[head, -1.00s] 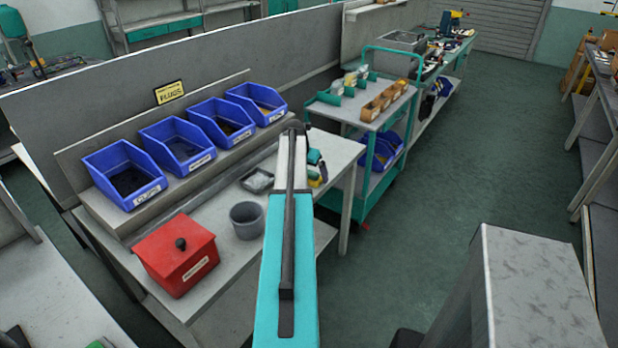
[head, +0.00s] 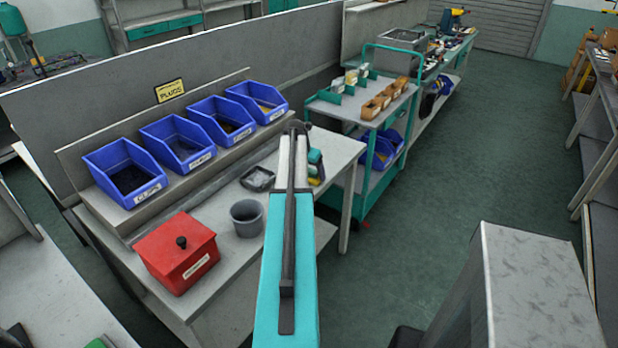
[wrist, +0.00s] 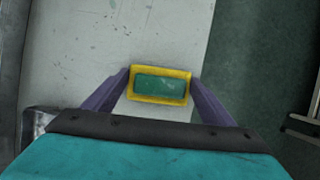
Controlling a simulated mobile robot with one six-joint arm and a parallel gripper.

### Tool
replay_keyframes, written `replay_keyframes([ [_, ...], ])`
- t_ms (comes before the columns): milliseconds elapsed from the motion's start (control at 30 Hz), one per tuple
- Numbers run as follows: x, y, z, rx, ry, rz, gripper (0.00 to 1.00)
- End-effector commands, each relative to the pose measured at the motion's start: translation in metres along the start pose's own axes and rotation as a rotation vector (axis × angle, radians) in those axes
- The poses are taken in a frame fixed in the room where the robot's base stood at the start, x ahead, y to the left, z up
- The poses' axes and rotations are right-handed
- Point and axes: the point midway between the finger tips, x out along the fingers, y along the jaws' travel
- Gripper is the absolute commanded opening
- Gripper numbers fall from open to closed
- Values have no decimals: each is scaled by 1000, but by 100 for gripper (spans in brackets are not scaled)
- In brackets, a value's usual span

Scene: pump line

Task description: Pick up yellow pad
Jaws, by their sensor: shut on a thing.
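The yellow pad (wrist: 161,85) shows in the wrist view as a yellow-edged rectangle with a green middle. It sits between the two purple fingers of my gripper (wrist: 162,88), which is shut on it at its left and right sides. The pale worktop (wrist: 120,30) lies beneath; I cannot tell how far the pad is above it. In the head view my arm hides most of the gripper and the pad at the bench's right end.
On the bench in the head view are a grey cup (head: 247,217), a small dark tray (head: 258,178) and a red box (head: 177,252). Blue bins (head: 178,144) line the back shelf. A teal cart (head: 366,110) stands beyond the bench.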

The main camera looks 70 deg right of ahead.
Motion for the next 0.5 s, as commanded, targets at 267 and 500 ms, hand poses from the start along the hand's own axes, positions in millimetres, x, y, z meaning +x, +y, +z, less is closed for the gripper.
replay_keyframes([
  [267,-1,0,1,0,-1,0,55],
  [500,-8,0,4,1,-1,1,55],
])
